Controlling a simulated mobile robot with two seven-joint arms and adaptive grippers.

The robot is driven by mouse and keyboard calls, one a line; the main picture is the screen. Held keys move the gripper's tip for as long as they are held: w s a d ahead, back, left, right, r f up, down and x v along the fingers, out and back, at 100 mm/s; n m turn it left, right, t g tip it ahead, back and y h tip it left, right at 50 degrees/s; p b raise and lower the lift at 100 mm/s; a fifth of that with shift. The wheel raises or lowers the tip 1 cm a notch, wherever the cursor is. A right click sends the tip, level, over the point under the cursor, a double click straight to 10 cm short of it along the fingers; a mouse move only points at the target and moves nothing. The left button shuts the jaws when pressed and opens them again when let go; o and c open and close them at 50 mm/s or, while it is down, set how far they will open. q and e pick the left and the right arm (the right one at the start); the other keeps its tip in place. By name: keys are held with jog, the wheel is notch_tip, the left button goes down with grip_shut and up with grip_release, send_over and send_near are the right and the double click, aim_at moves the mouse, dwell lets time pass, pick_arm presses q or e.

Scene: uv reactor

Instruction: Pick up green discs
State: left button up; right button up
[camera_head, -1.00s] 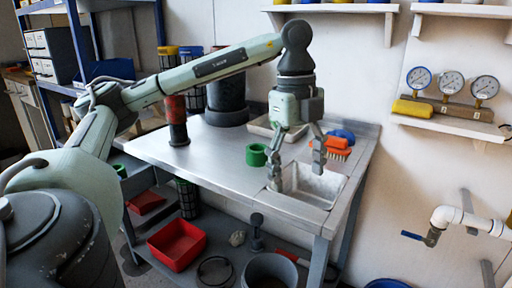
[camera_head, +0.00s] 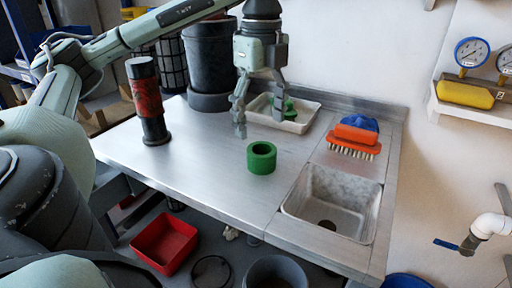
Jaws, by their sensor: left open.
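A green disc (camera_head: 262,158), ring-shaped with a hole in its top, sits on the metal table left of the sink. More green shows in the pale tray (camera_head: 305,126) at the table's back, partly hidden by my gripper; I cannot tell how many pieces. My left gripper (camera_head: 261,122) points down, open, its fingers spread, between the green disc and the tray in the picture. It appears empty and apart from the green disc. My right gripper is not in view.
A sink (camera_head: 333,203) is set into the table's right side. An orange brush (camera_head: 355,140) and a blue item (camera_head: 358,123) lie behind it. A red and black cylinder (camera_head: 147,101) stands at left, a dark drum (camera_head: 212,62) at back. The table's left middle is clear.

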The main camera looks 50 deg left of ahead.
aim_at(262, 150)
pick_arm(q)
notch_tip(262, 150, down, 8)
jog(key=shift+d+r, duration=0.1)
jog(key=c, duration=1.2)
jog(key=shift+c, duration=0.2)
jog(key=shift+r, duration=0.15)
